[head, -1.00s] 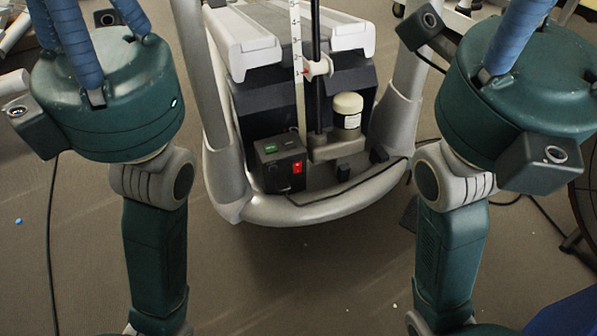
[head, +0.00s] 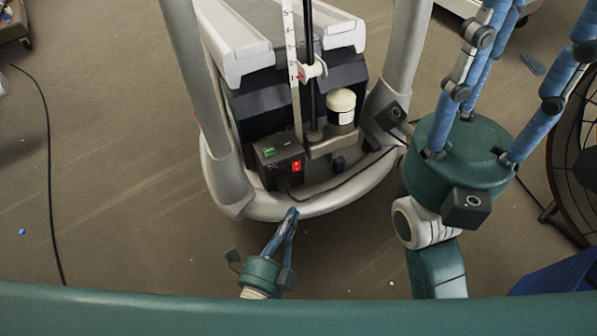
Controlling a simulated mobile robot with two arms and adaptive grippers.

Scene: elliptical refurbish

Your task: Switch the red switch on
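The red switch (head: 297,166) is a small bright red rocker on the front face of a black box (head: 268,172), low on the frame of an elliptical machine. Its on or off position is too small to tell. My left gripper (head: 291,212) is below the box in the picture, its blue fingers together and pointing up towards it. Its tips overlap the front of the grey base tube in the picture, with a gap to the switch. Nothing shows between them. My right gripper (head: 528,55) is at the right, its blue fingers spread apart and empty, with some ends cut off by the picture edge.
The machine's curved grey tube (head: 270,206) runs in front of the box. A white-capped cylinder (head: 341,107) and upright posts stand beside and behind it. A round fan-like grille (head: 580,170) is at the right.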

